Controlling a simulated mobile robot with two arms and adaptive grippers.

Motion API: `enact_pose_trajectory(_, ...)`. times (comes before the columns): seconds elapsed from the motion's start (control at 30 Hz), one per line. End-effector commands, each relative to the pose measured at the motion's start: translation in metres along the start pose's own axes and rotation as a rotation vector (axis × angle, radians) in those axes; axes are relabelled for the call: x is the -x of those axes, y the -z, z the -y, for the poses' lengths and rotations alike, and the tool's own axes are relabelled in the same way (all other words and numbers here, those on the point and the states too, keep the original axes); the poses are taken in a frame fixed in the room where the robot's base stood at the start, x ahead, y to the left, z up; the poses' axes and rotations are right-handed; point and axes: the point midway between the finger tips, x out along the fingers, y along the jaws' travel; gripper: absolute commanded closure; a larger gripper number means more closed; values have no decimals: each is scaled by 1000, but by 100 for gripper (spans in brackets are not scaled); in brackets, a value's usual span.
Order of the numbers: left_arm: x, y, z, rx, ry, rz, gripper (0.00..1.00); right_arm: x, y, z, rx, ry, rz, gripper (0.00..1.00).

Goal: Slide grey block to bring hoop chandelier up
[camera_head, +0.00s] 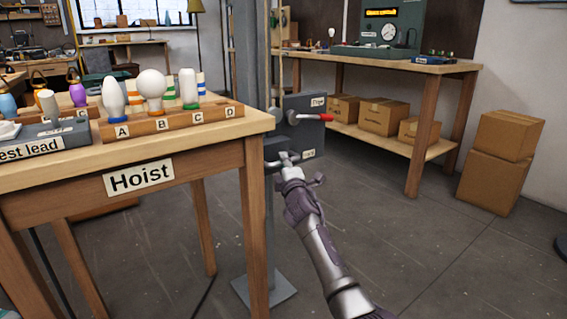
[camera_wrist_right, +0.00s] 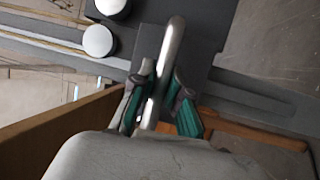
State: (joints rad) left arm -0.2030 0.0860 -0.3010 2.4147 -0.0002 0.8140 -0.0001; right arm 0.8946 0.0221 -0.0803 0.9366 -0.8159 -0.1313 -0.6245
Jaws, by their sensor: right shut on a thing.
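The grey block (camera_head: 309,139) sits against the grey upright post (camera_head: 251,60), just right of the Hoist table. A lever with a red tip (camera_head: 312,117) is on its upper part. My right gripper (camera_head: 283,158) is at the block's lower left side. In the right wrist view, my right gripper (camera_wrist_right: 162,88) has its green-padded fingers on both sides of a shiny metal bar handle (camera_wrist_right: 172,48), shut on it. The dark grey block (camera_wrist_right: 205,62) shows behind the handle. My left gripper and the hoop chandelier are not in view.
The Hoist table (camera_head: 205,150) stands close left of my right gripper, holding bulbs in a lettered wooden rack (camera_head: 170,124). The post has a flat foot plate (camera_head: 280,292). A workbench (camera_head: 440,68) and cardboard boxes (camera_head: 500,160) stand behind right. Floor at right front is clear.

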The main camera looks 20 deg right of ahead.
Motion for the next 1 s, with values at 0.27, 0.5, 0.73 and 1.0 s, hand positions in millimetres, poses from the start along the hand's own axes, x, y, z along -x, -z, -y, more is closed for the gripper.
enact_pose_trajectory(0.27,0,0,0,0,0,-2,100,1,0,7,1,10,0,59)
enact_pose_trajectory(0.5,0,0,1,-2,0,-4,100,2,-1,5,1,7,1,59)
enact_pose_trajectory(0.73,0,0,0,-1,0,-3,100,22,-2,5,5,5,2,59)
enact_pose_trajectory(1.0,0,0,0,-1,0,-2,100,71,0,6,3,7,-1,59)
